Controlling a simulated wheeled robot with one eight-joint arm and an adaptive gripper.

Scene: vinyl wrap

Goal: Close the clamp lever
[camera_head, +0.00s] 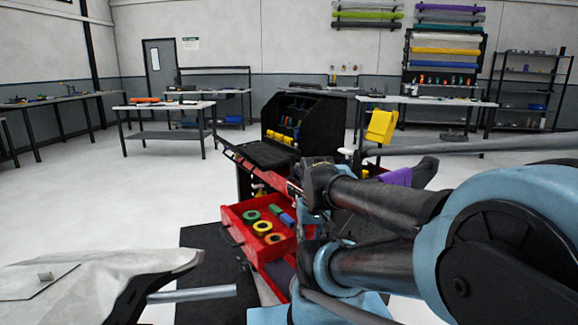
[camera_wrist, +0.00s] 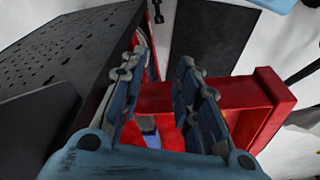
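I cannot make out a clamp lever for certain in either view. My gripper (camera_wrist: 160,82) shows in the wrist view with its two jointed blue-grey fingers spread apart. I see nothing held between them. Beyond and below the fingers is the red open drawer (camera_wrist: 262,88) of a tool cart, with a bluish item (camera_wrist: 150,134) partly visible between the fingers. In the head view my arm reaches to the cart from the right and hides part of it. I cannot clearly pick out the gripper there.
The open red drawer (camera_head: 234,229) holds several coloured tape rolls. The cart's black upper cabinet (camera_head: 305,109) stands behind it. A pale sheet-covered object (camera_head: 110,270) and a metal bar (camera_head: 192,293) are at lower left. Worktables stand farther back, with clear floor on the left.

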